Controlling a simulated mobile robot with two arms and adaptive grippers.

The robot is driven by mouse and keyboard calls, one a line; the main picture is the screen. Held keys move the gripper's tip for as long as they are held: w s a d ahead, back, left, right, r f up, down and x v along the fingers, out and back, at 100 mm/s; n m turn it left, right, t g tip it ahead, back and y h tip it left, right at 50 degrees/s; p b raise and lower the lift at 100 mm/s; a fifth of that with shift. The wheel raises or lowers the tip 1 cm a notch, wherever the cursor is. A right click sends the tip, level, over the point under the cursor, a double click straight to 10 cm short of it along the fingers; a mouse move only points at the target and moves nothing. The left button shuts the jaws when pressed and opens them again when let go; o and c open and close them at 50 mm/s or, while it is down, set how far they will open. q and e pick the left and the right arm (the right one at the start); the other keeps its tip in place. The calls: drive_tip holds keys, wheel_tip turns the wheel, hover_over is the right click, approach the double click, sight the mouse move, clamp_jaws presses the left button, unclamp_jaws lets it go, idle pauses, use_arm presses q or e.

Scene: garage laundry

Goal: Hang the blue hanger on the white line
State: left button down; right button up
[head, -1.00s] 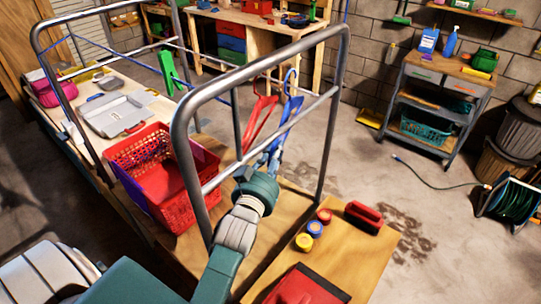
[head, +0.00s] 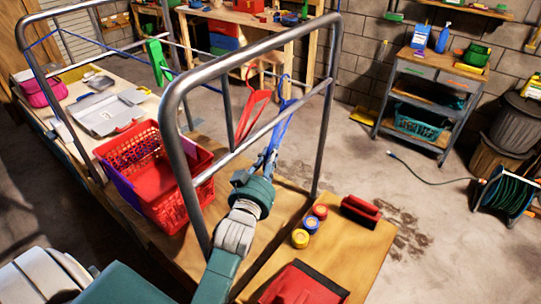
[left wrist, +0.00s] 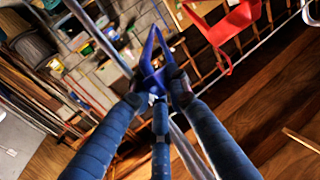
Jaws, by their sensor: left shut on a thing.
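The blue hanger (head: 279,128) is held up by my left gripper (head: 262,172), beside the near metal frame, with its hook uppermost. In the left wrist view the fingers of my left gripper (left wrist: 158,98) are closed around the lower part of the blue hanger (left wrist: 153,72). A red hanger (head: 254,104) hangs just left of the blue one; it also shows at the top right of the left wrist view (left wrist: 230,32). A pale strand (left wrist: 265,40) runs beside the red hanger there; I cannot tell whether it is the white line. My right gripper is out of view.
The near metal frame (head: 205,72) arches over the wooden table. A red basket (head: 185,195) stands left of my left arm. A green hanger-like piece (head: 157,62) hangs farther back.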

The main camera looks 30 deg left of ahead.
use_arm(q)
drive_tip(key=c, duration=1.6)
unclamp_jaws()
drive_tip(key=shift+s+d+f, duration=0.1)
drive_tip(key=shift+s+d, duration=0.05)
drive_tip(key=shift+s, duration=0.35)
drive_tip(key=v, duration=0.6)
drive_tip(key=shift+s, duration=0.2)
drive_tip(key=shift+d, duration=0.1)
